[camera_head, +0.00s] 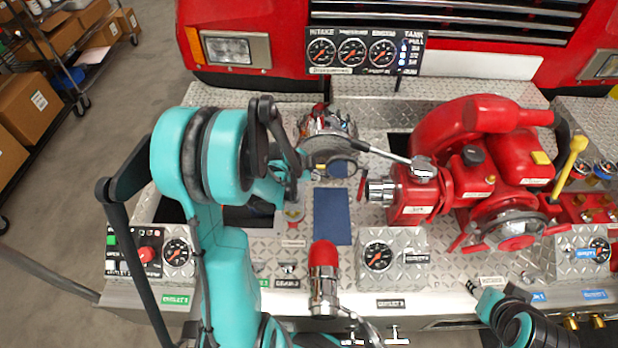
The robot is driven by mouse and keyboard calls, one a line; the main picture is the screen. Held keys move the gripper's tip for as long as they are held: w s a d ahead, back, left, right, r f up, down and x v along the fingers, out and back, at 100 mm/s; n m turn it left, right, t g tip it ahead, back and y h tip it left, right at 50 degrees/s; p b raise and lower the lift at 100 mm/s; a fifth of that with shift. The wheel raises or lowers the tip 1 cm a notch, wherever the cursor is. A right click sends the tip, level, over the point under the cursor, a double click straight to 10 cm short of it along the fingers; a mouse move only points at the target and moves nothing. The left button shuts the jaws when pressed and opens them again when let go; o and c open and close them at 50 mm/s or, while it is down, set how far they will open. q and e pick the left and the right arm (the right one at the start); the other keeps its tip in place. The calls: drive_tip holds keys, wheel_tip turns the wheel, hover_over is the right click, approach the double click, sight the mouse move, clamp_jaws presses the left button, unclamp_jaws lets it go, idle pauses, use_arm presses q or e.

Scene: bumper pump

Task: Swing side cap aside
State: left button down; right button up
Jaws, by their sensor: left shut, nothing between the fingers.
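A round chrome cap (328,150) sits left of the red pump (500,160), in front of a chrome fitting (325,122). A slim metal lever (385,154) runs from beside the cap to a chrome knob on top of the pump's side block. A short chrome port (381,190) points left from that block. My left gripper (298,166) is shut and empty at the left edge of the cap; I cannot tell whether it touches. My left forearm and wrist hide the area left of it. Of my right arm, only links show at the lower right.
The gauge panel (365,51) stands behind the cap. A red-and-chrome nozzle (323,275) and a gauge box (379,256) stand in front. A flat blue panel (332,216) lies between. A yellow-handled lever (570,165) rises at right. Shelves with boxes (28,108) stand far left.

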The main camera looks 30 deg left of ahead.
use_arm(q)
drive_tip(key=shift+w+a+f, duration=0.1)
drive_tip(key=shift+w+a, duration=0.25)
drive_tip(key=shift+w, duration=0.2)
drive_tip(key=shift+w+a+f, duration=0.1)
drive_tip(key=shift+w+a, duration=0.2)
drive_tip(key=shift+w, duration=0.2)
drive_tip(key=shift+w+a, duration=0.1)
drive_tip(key=w+a+m+h+b, duration=0.1)
drive_tip(key=w+a+m, duration=0.1)
drive_tip(key=w, duration=0.3)
drive_tip(key=shift+w+a+r+m+g+h+b, duration=0.15)
drive_tip(key=shift+w+a+m+g+h+b, duration=0.2)
drive_tip(key=shift+m, duration=0.15)
